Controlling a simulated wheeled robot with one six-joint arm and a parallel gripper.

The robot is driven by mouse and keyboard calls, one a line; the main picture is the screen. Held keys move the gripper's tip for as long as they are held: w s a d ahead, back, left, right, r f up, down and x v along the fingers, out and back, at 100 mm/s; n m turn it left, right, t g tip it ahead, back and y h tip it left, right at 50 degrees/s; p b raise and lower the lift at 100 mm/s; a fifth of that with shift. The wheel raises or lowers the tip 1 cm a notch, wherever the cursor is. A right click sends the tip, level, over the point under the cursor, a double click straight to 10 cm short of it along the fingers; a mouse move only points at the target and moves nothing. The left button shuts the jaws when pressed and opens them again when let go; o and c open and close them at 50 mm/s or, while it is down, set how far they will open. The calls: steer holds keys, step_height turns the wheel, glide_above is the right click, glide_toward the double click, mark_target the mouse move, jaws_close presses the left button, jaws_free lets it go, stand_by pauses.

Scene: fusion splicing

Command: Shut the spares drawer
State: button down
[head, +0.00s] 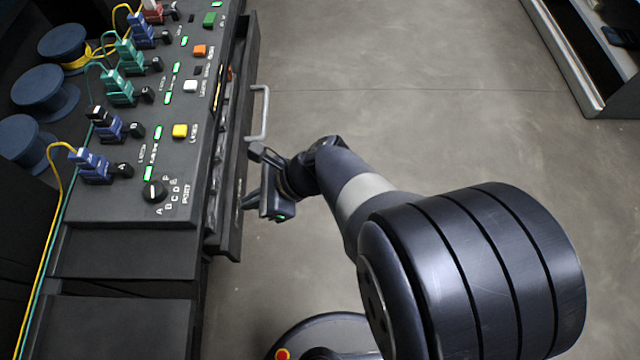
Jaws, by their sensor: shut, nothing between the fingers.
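The spares drawer (234,190) is a dark drawer along the right side of the console. It stands partly open, with a narrow gap showing its inside between the console and the drawer front. Its pale bar handle (264,112) sticks out to the right. My gripper (256,190) is shut and empty, just right of the drawer front and nearer than the handle. It points toward the front; I cannot tell whether it touches it.
The console (180,215) carries a port knob (154,191), coloured buttons, green lights and plugged connectors. Blue spools (45,92) with yellow fibre stand at the left. A pale-edged bench or rack (570,60) stands at the upper right. The grey floor between is clear.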

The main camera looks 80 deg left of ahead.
mark_target(237, 200)
steer(key=s, duration=0.4)
steer(key=shift+a, duration=0.15)
steer(key=shift+s, duration=0.15)
steer(key=shift+s+r, duration=0.1)
steer(key=shift+r, duration=0.05)
steer(key=shift+w, duration=0.6)
steer(key=w+f+v, duration=0.1)
steer(key=f+v, duration=0.1)
steer(key=v, duration=1)
steer(key=shift+w+r, duration=0.15)
steer(key=shift+w, duration=0.3)
